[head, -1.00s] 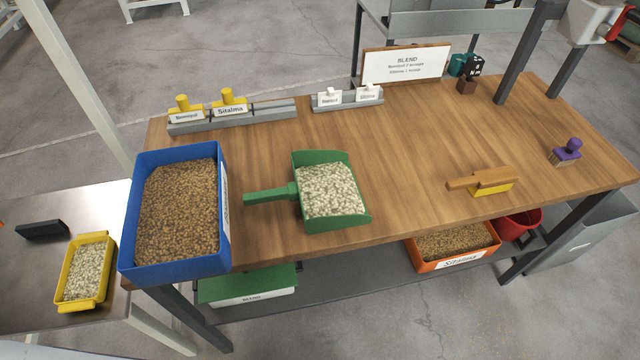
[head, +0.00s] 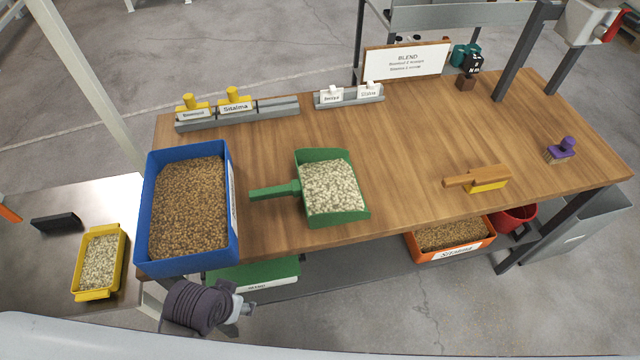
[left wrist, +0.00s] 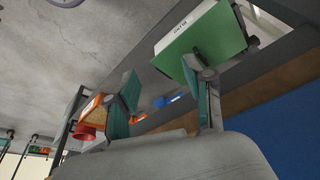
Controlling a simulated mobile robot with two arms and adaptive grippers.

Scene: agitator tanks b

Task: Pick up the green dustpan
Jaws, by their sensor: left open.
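The green dustpan (head: 283,191) lies on the wooden table, its handle pointing left and its scoop filled with pale pellets. My left gripper (head: 244,307) is low in the head view, in front of the table's front edge and below the dustpan. Its fingers are hard to make out there. In the left wrist view my left gripper (left wrist: 164,85) shows two teal-padded fingers apart, with nothing between them. The dustpan does not show clearly in that view. My right gripper is not in view.
A blue bin (head: 234,230) of brown pellets stands just left of the dustpan handle. A green-lidded box (head: 262,274) is under the table, also in the left wrist view (left wrist: 215,40). A wooden-handled brush (head: 478,179) lies to the right. The table between brush and dustpan is clear.

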